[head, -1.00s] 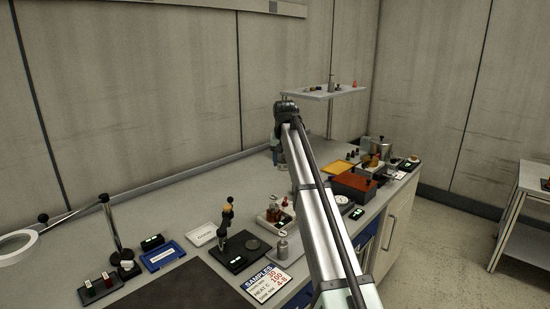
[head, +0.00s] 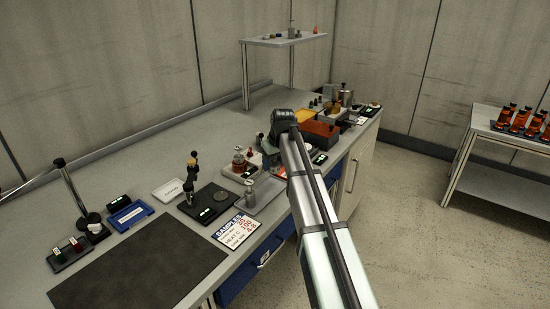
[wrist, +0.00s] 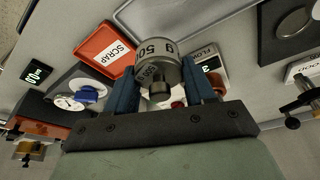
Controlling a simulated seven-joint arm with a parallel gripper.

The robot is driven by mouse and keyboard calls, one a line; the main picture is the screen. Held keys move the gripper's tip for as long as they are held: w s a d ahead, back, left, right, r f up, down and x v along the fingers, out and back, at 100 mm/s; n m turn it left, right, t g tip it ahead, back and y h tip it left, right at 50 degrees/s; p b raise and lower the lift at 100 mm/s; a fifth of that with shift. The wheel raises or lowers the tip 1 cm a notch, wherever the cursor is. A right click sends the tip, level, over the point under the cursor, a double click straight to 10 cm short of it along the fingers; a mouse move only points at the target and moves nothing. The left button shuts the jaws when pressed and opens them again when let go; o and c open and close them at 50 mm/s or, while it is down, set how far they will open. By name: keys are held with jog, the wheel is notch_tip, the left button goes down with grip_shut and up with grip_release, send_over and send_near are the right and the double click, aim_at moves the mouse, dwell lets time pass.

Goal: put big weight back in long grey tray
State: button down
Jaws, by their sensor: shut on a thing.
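In the wrist view my gripper (wrist: 163,80) is shut on the big weight (wrist: 158,50), a grey metal cylinder marked 500 g. Its blue fingers grip the weight's two sides. The weight is over the bench; its height is hard to judge. A pale grey surface with a raised, rounded rim (wrist: 205,33) shows beyond the weight in the wrist view. I cannot tell whether it is the long grey tray.
An orange SCRAP tray (wrist: 105,55) is close left of the weight. The black mat (head: 140,265) is clear.

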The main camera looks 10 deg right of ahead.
aim_at(272, 183)
jog(key=shift+w+n, duration=0.15)
jog(key=shift+n, duration=0.65)
jog(key=shift+f, duration=0.1)
jog(key=shift+f, duration=1.2)
jog(key=shift+f, duration=2.05)
dwell(1.8)
jog(key=shift+c, duration=1.6)
grip_release()
jog(key=shift+d, duration=0.1)
jog(key=shift+d, duration=0.1)
jog(key=c, duration=0.3)
